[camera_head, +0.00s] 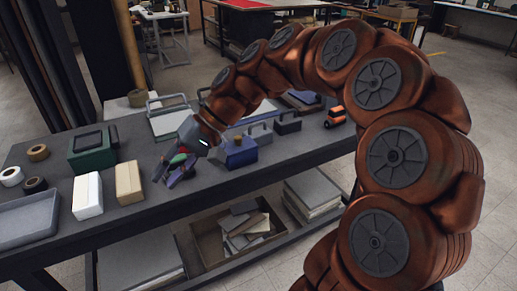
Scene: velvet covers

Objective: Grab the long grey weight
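My gripper (170,177) hangs over the front half of the dark workbench, between the cream box and the blue block. Its fingers appear spread, with nothing clearly seen between them. Which thing is the long grey weight is hard to tell. A dark grey block with a handle (287,125) stands right of the gripper, toward the back. A bluish block with a handle (260,132) is just left of it. A larger blue block with a knob (239,152) stands nearer, just right of the gripper. My arm arches over from the right and hides part of the bench behind.
The workbench (130,222) also holds a green case (93,150), a white box (87,195), a cream box (129,183), tape rolls (37,153) and a grey tray (26,220). A handled panel (172,121) stands behind the gripper. An orange toy vehicle (335,116) is at right.

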